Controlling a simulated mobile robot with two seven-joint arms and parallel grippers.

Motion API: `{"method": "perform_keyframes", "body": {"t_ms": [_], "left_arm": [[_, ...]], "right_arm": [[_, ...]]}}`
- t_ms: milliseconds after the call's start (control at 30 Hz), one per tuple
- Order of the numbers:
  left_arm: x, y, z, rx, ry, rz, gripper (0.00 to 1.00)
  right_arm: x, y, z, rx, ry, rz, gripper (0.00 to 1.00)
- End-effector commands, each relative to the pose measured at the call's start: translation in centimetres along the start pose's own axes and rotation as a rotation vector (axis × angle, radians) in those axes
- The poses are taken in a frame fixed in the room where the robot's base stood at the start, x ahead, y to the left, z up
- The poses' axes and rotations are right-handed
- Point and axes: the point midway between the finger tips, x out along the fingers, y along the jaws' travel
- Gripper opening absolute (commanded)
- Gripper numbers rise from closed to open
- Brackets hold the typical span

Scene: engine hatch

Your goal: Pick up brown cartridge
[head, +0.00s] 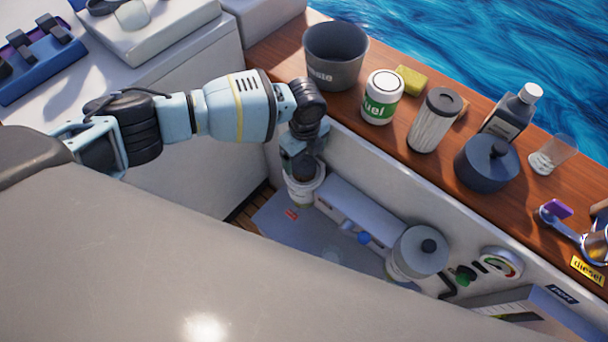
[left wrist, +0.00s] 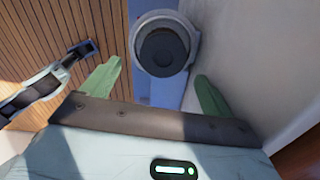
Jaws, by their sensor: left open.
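My left gripper (head: 303,168) reaches down into the open hatch. In the left wrist view its two green fingers (left wrist: 159,70) are apart. A round canister (left wrist: 193,50) with a pale rim and a dark round top shows between them, with a gap on each side. In the head view its pale lower part (head: 301,193) shows under the gripper; the rest is hidden. No plainly brown cartridge can be made out. A pale pleated cartridge (head: 432,128) with dark ends stands on the wooden ledge. My right gripper is not in view.
The wooden ledge (head: 400,145) holds a waste bin (head: 335,60), a fuel can (head: 382,100), a dark lidded pot (head: 485,165) and a bottle (head: 510,112). Hatch walls surround my arm closely.

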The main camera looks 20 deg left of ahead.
Motion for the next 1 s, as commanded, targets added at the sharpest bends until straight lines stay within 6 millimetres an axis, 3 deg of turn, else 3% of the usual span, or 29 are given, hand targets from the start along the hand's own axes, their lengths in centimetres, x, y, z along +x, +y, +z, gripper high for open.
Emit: {"method": "perform_keyframes", "body": {"t_ms": [233, 567, 1000], "left_arm": [[3.5, -0.3, 0.2, -0.001, 0.001, 0.003, 0.87], [4.0, -0.3, 0.2, 0.0, 0.0, 0.001, 0.87], [4.0, -0.3, 0.2, 0.0, 0.0, 0.002, 0.3]], "right_arm": [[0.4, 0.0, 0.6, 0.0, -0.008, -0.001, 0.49], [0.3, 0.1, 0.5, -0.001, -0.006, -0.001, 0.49], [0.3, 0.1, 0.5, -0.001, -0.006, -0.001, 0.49]]}}
